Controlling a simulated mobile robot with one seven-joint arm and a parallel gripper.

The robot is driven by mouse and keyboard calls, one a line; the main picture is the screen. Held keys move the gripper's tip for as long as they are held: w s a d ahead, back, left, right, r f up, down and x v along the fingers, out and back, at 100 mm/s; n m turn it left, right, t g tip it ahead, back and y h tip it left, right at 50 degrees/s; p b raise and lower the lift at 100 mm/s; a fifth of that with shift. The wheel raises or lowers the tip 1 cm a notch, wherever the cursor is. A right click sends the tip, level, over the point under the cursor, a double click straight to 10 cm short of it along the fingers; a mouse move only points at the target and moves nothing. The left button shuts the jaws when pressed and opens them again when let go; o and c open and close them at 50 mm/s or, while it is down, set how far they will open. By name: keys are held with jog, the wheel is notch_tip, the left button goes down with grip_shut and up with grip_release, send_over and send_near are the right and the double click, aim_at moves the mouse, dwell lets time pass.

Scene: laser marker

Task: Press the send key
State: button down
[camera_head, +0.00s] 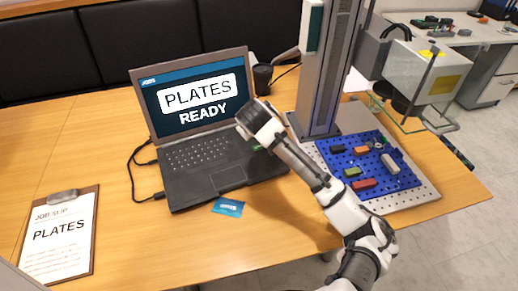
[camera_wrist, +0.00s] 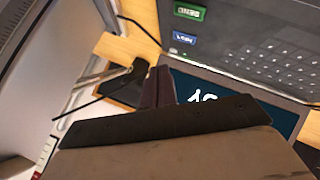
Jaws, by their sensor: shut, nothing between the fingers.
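The open laptop (camera_head: 232,178) stands on the wooden table, its screen (camera_head: 194,106) reading "PLATES READY". A green key (camera_wrist: 189,11), with lettering that looks like SEND upside down, sits at the keyboard's edge in the wrist view. A blue key (camera_wrist: 184,38) is beside it. In the head view the green key (camera_head: 257,147) shows as a small patch by my gripper (camera_head: 250,122), which partly covers the laptop's right side. In the wrist view my gripper (camera_wrist: 159,72) is shut and empty, its tips apart from the green key in the picture. Their height above the laptop is unclear.
A laser machine with a tall column (camera_head: 322,75) stands right of the laptop. Its blue bed (camera_head: 345,160) holds several coloured blocks. A clipboard (camera_head: 60,235) reading "PLATES" lies left, a blue card (camera_head: 228,207) in front. A black cup (camera_head: 262,78) stands behind.

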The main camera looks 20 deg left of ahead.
aim_at(259, 149)
notch_tip(259, 149, down, 7)
jog(key=b, duration=0.4)
jog(key=shift+b, duration=0.3)
dwell(1.6)
jog(key=shift+f, duration=0.45)
jog(key=shift+f+b, duration=0.3)
jog(key=shift+b, duration=0.15)
jog(key=shift+r, duration=0.1)
dwell(0.5)
jog(key=shift+r+p, duration=0.65)
jog(key=shift+r, duration=0.05)
notch_tip(259, 149, up, 5)
jog(key=p, duration=0.4)
